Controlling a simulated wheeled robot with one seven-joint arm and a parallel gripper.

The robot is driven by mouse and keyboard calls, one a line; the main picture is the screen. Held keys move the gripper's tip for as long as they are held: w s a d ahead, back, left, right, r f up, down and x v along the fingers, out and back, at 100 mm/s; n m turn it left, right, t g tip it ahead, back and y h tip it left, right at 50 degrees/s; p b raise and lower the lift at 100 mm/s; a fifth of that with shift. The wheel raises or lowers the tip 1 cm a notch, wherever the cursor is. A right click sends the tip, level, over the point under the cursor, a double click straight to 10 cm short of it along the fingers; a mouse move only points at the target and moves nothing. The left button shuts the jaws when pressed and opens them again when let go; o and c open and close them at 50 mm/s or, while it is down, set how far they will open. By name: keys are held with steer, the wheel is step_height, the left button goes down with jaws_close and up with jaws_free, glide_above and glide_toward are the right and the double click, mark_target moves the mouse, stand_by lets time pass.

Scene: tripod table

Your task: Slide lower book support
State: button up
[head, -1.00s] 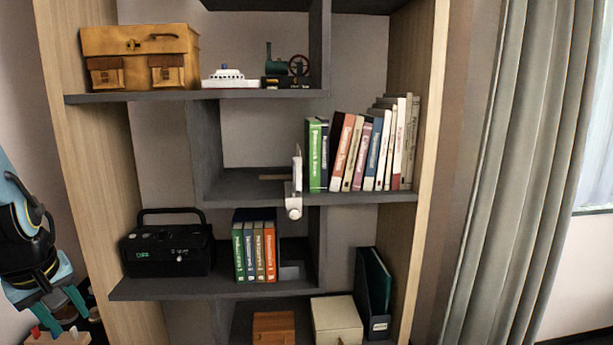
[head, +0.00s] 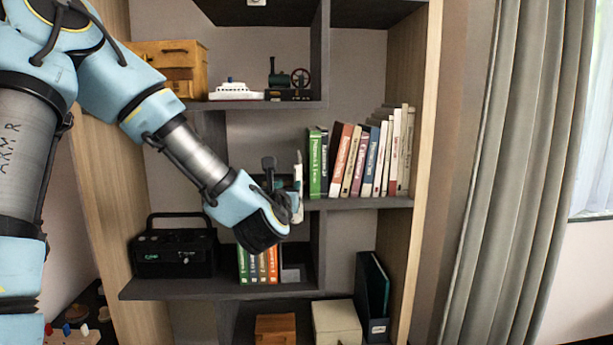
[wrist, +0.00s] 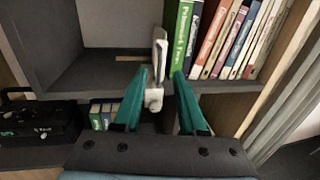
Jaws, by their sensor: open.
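The lower book support is a thin white upright plate (wrist: 160,48) with a white round knob (wrist: 153,97) below the shelf edge, left of the row of books. In the head view the plate (head: 299,172) shows beside my gripper, and the knob is mostly hidden by it. My gripper (wrist: 161,78) is open, its two green fingers on either side of the support's lower part. The left finger is close to the support; I cannot tell if it touches. A gap shows on the right.
Several books (head: 360,157) lean on the middle shelf (head: 365,203), right of the support. The shelf left of the support looks free. Another small white knob (head: 257,2) shows at the top.

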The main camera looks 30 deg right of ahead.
mark_target(295, 175)
steer(key=p+x, duration=0.3)
steer(key=x, duration=0.7)
steer(key=shift+w+d, duration=0.25)
steer(key=shift+w, duration=0.05)
jaws_close()
steer(key=shift+s, duration=0.1)
steer(key=shift+s+d+r, duration=0.1)
steer(key=shift+d, duration=0.05)
stand_by(0.8)
